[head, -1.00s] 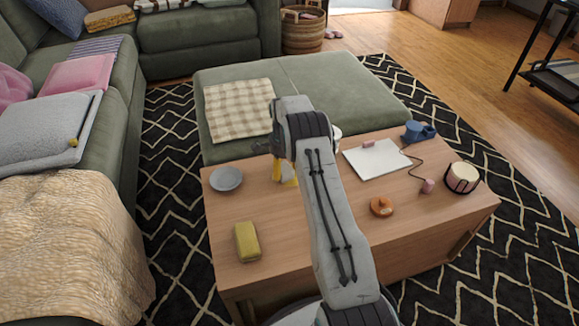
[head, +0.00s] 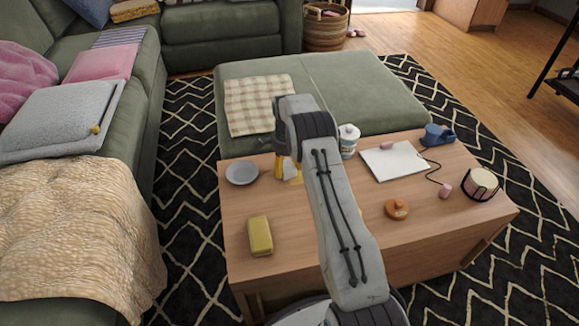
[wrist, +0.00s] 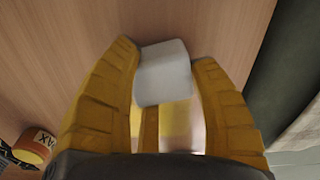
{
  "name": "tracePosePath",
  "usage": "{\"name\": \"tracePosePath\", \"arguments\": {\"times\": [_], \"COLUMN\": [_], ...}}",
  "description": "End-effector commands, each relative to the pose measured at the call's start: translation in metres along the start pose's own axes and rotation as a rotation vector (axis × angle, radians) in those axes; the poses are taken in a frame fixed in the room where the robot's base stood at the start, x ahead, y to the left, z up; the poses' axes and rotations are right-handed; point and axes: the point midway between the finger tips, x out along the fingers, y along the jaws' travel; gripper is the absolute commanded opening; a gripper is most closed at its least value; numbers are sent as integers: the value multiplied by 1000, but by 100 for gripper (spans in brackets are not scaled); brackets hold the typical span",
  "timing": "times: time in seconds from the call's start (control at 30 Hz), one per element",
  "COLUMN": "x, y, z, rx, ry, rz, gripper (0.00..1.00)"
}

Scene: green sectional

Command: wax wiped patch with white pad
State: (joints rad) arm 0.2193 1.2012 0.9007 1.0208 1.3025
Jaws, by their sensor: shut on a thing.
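My gripper (head: 287,170) is over the far left part of the wooden coffee table (head: 330,235), partly hidden by my arm in the head view. In the wrist view its yellow fingers (wrist: 165,65) are shut on the white pad (wrist: 163,75). The pad is at the fingertips, over bare wood; I cannot tell whether it touches. A yellow and pale area (wrist: 178,128) shows behind the pad between the fingers. I cannot make out a wiped patch.
A grey dish (head: 242,173) lies left of my gripper, and a yellow block (head: 260,236) lies nearer. A white jar (head: 348,140), white sheet (head: 393,160), blue object (head: 437,135) and round drum-like container (head: 481,185) stand to the right. A green ottoman (head: 350,95) borders the table's far side.

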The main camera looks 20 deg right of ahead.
Motion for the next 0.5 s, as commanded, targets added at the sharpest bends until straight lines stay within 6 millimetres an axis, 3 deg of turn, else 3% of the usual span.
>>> {"name": "tracePosePath", "arguments": {"times": [0.2, 0.5], "x": [2, 2], "y": [-12, -14], "z": [-3, -7], "rx": [0, 1], "ry": [1, 0], "rz": [-2, -1], "gripper": [26, 26]}}
